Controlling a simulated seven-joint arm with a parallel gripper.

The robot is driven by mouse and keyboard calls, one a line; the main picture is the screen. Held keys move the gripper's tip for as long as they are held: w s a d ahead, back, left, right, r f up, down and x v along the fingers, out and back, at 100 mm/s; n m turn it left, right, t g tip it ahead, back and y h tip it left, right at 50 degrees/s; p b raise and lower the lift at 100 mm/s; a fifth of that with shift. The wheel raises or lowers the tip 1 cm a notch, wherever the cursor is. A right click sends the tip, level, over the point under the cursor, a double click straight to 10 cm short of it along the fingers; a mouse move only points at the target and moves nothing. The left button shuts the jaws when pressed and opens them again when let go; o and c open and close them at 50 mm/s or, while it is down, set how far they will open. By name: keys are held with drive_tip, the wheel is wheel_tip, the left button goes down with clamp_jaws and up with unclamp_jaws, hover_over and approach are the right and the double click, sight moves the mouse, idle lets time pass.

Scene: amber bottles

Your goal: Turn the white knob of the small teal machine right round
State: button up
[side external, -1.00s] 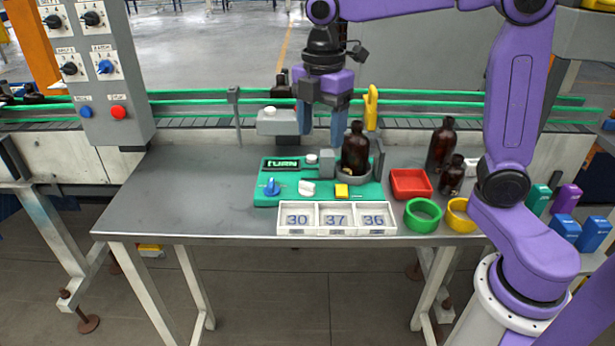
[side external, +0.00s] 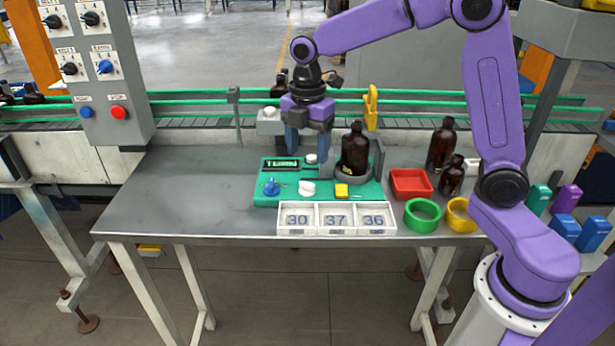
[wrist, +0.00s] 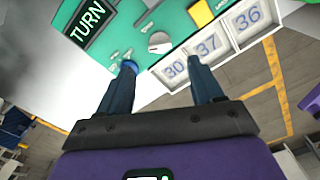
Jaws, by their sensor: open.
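The small teal machine (side external: 262,200) stands on the grey table; its display reads "TURN" in the wrist view. Its white knob (side external: 307,188) sits on the front part of the top, between a blue knob (side external: 271,187) and a yellow button (side external: 341,190). In the wrist view the white knob (wrist: 159,42) lies just beyond the fingertips, between their lines. My gripper (side external: 308,153) is open and empty, above the back of the machine and apart from the knob. Its fingers (wrist: 163,64) point down; one fingertip overlaps the blue knob in the wrist view.
A brown bottle (side external: 355,150) stands in the machine's holder, right of my gripper. White number tiles, 30, 37 and 36 (side external: 337,233), lie along the front. A red tray (side external: 411,197), green ring (side external: 408,222) and more bottles (side external: 441,145) are to the right. The table's left is clear.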

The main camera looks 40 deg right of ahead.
sight(307, 187)
wheel_tip(307, 187, down, 8)
idle(0.4)
drive_tip(key=c, duration=1.1)
